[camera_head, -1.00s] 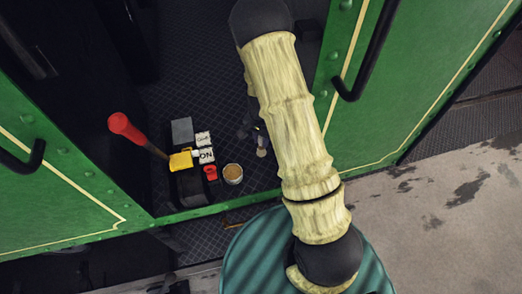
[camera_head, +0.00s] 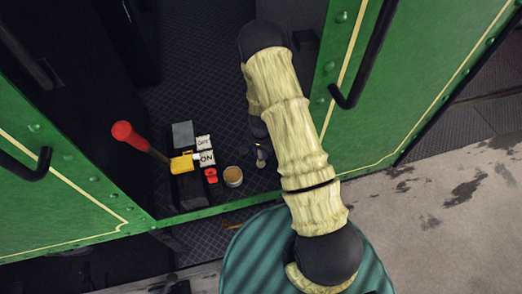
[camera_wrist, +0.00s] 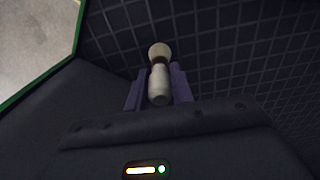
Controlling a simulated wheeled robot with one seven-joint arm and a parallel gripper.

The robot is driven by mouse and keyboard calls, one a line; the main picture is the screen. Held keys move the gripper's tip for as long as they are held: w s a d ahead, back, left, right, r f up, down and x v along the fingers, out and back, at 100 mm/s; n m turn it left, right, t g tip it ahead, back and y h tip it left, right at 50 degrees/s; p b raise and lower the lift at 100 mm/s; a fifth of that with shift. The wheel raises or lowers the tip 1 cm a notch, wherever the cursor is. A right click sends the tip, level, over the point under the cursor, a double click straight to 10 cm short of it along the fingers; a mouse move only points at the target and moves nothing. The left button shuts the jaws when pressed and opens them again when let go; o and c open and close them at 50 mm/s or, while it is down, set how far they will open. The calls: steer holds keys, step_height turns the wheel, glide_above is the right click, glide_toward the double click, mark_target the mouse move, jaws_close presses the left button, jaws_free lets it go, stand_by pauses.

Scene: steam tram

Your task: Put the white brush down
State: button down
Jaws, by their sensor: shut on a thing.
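My gripper (camera_wrist: 158,88) is shut on the white brush (camera_wrist: 160,82). In the wrist view the brush's pale, rounded handle sticks out between the two purple-grey fingers, with the dark ribbed floor (camera_wrist: 225,50) behind it. Whether the brush touches the floor I cannot tell. The arm hides most of my gripper there, and the brush's bristles are not clearly seen.
A tin with a brown top (camera_head: 233,176) stands left of the brush. Near it are the OFF and ON signs (camera_head: 206,150), a small red object (camera_head: 211,175), a yellow part (camera_head: 182,163) and a red-handled lever (camera_head: 140,137). Green cab walls (camera_head: 420,80) flank the opening.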

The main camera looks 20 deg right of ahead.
steer(key=shift+f, duration=0.1)
steer(key=shift+f, duration=0.1)
steer(key=c, duration=1.2)
jaws_free()
steer(key=shift+s+r, duration=0.1)
steer(key=shift+r, duration=0.15)
steer(key=shift+r+b, duration=0.4)
steer(key=shift+r, duration=0.05)
step_height(320, 180, up, 11)
steer(key=b, duration=0.3)
